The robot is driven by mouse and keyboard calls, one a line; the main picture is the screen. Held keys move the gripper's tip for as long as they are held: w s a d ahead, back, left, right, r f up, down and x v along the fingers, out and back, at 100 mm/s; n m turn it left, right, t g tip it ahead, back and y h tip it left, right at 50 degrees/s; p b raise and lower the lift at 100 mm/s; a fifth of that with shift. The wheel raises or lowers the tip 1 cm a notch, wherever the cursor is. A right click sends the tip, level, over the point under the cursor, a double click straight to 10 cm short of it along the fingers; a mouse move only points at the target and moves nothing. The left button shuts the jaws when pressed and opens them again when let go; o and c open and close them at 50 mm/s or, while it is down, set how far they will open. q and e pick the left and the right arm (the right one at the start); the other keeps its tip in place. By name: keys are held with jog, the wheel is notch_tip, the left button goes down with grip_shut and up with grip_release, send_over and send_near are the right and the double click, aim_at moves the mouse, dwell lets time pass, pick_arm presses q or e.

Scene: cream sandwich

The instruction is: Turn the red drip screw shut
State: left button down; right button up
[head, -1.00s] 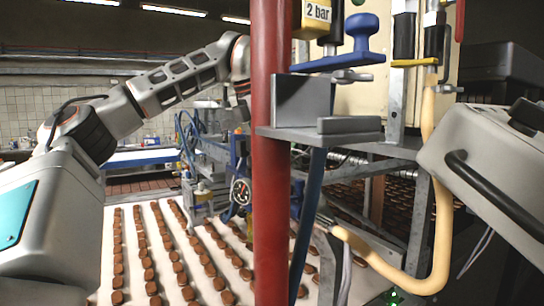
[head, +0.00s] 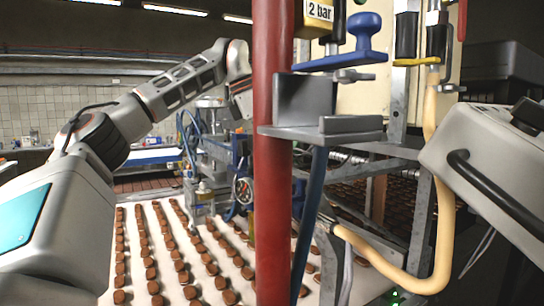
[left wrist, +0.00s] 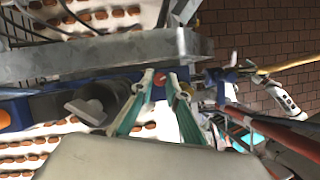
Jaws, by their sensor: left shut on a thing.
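The red drip screw (left wrist: 158,82) shows as a small red knob between my left fingertips in the left wrist view. My left gripper (left wrist: 159,79) has its two teal-edged fingers on either side of the knob and is shut on it. How far the screw is turned cannot be told. In the head view my left arm reaches from the left behind the red post, which hides the gripper and the screw. My right gripper is in neither view.
The red post (head: 271,170) stands upright in front of the machine. A grey bracket shelf (head: 325,135) juts from it. Biscuit rows lie on the white belt (head: 134,270). A cream hose (head: 440,240) loops at right.

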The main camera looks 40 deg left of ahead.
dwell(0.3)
pick_arm(q)
jog(key=c, duration=2)
grip_release()
jog(key=shift+o, duration=0.2)
